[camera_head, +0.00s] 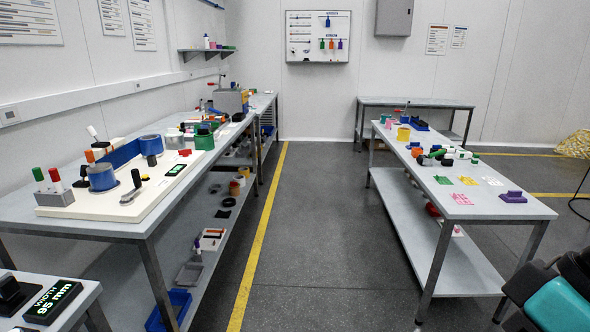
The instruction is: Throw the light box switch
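No clearly marked light box switch can be picked out. On the left bench, a long pale slab (120,212) could be the light box, but I cannot tell whether it is lit. Near its front stands a small upright lever with a dark tip (135,178) on a pale base; it may be the switch. A teal and black part of my arm shows at the bottom right corner. My gripper's fingertips are not in view.
The left bench (30,208) also carries a blue cylinder (102,178), markers and a green can (204,140). The right bench (500,213) holds coloured pieces. Between them a grey floor aisle (315,220) with a yellow line is clear. A display block (52,302) stands at lower left.

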